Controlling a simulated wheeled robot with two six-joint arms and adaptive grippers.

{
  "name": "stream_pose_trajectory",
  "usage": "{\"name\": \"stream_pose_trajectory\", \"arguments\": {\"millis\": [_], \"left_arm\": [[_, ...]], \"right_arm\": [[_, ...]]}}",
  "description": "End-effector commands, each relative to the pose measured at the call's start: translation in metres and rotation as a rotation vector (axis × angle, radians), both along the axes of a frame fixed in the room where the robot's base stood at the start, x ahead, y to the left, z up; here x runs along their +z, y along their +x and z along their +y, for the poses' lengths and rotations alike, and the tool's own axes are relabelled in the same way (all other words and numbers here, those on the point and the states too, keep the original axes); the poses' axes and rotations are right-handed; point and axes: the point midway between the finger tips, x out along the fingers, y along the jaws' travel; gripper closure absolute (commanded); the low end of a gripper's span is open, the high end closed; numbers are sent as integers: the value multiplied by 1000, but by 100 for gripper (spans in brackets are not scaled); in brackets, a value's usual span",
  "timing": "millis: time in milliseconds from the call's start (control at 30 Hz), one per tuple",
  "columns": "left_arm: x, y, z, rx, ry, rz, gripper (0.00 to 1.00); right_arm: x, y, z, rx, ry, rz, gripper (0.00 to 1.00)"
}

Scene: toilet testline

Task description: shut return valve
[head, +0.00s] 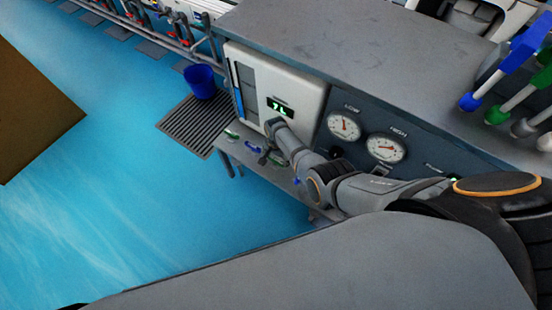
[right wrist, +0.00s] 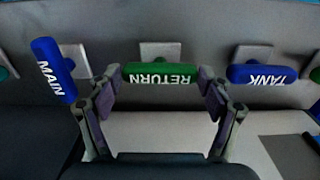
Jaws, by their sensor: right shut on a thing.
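The green return valve handle (right wrist: 160,75), with "RETURN" upside down on it, lies level across the right wrist view. My right gripper (right wrist: 160,100) is shut on this handle, with one finger at each end of it. In the head view my right gripper (head: 268,158) is at the row of valves below the white panel and mostly hides the return handle. My left gripper is not in view.
The blue main handle (right wrist: 53,69) stands steeply tilted to the left. The blue tank handle (right wrist: 262,74) lies level to the right. Gauges (head: 386,149) and a display reading 7L (head: 280,107) are above. A blue bucket (head: 200,81) stands on a floor grate.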

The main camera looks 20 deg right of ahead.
Motion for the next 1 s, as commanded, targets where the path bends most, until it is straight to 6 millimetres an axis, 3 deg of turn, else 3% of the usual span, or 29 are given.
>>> {"name": "stream_pose_trajectory", "arguments": {"millis": [33,200,633,833,1000], "left_arm": [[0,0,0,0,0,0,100],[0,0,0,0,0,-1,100],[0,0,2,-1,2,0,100],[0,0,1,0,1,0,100],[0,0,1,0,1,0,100]], "right_arm": [[0,0,-1,-2,-1,-2,20],[0,0,0,-1,0,-1,0],[5,1,0,0,0,-3,0],[31,0,0,-2,0,-4,0],[71,1,1,-1,1,-5,0]]}}
